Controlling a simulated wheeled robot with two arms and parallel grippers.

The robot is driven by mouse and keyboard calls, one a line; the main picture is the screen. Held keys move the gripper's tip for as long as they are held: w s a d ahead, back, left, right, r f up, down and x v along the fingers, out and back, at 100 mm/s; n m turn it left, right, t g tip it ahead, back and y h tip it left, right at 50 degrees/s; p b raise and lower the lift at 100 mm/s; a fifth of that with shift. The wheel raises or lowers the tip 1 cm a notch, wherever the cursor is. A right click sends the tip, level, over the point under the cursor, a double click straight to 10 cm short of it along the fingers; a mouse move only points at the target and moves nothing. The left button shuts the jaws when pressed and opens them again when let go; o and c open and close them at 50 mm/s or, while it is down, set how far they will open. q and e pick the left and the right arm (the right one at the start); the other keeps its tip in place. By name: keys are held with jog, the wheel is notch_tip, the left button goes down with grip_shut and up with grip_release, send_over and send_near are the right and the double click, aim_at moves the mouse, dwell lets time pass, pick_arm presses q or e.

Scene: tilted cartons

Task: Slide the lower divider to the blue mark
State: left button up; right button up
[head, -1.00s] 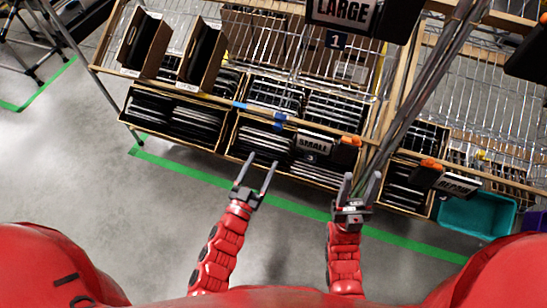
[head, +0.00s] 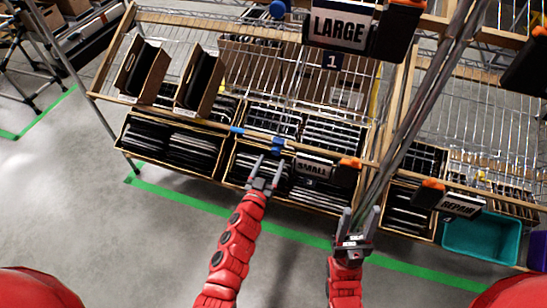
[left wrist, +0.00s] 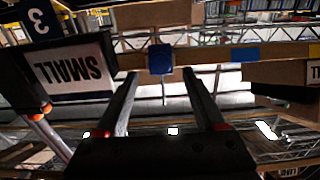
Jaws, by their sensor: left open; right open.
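The lower divider shows as a blue block (head: 277,145) on the wooden rail of the lower shelf. In the left wrist view the blue block (left wrist: 160,59) sits just beyond and between my fingertips, with a thin rod at it. The blue mark (head: 237,130) is a strip on the same rail, left of the block; in the left wrist view the mark (left wrist: 245,54) is to the block's right, apart from it. My left gripper (head: 269,160) is open and empty, just short of the block. My right gripper (head: 353,222) is open and empty, lower right.
A SMALL sign (head: 313,168) hangs on the rail close right of the block. Tilted cartons (head: 141,70) stand on the upper shelf at left. Bins of dark flat items (head: 172,145) fill the lower shelf. A teal bin (head: 482,238) is at right. Floor in front is free.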

aim_at(275, 152)
pick_arm(q)
jog(key=shift+b+x, duration=0.3)
jog(key=shift+x, duration=1.4)
grip_shut()
jog(key=shift+a, duration=0.1)
